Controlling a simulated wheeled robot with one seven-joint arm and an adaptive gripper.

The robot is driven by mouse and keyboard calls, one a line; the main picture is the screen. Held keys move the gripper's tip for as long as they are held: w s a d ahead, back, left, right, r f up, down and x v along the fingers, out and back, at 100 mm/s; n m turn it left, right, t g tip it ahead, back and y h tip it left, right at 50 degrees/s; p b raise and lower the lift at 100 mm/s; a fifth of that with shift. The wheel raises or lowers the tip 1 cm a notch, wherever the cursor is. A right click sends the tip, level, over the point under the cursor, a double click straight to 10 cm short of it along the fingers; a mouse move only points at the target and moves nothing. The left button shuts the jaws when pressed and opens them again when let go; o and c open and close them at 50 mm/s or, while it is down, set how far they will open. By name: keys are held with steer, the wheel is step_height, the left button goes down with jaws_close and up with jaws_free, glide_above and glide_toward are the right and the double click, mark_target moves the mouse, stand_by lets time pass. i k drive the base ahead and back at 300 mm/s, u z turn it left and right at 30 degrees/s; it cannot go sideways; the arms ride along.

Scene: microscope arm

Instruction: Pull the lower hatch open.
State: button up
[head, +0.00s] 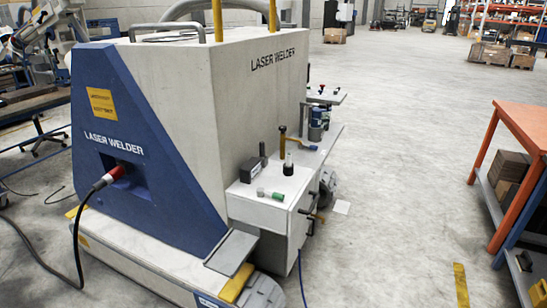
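The laser welder (255,85) is a large pale grey and blue machine in the middle left of the head view. A low white cabinet (268,213) juts from its right side. The cabinet's narrow right face (300,222) is seen at a steep angle and carries small dark handles, one (311,213) above another (308,235). The lower hatch cannot be told apart clearly on this face. I see no wide opening there. My gripper is not in view.
A small dark box (251,170) and a green-ended tool (271,195) lie on the cabinet top. A red-ended cable (112,177) plugs into the welder's blue front. An orange-topped workbench (525,125) stands at the right. The floor (405,190) between is largely clear.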

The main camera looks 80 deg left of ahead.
mark_target(294, 242)
steer(key=u, duration=2.5)
steer(key=k, duration=0.35)
steer(key=z, duration=1.2)
steer(key=i, duration=1.7)
steer(key=u, duration=0.85)
steer(key=i, duration=1.1)
steer(key=u, duration=1.05)
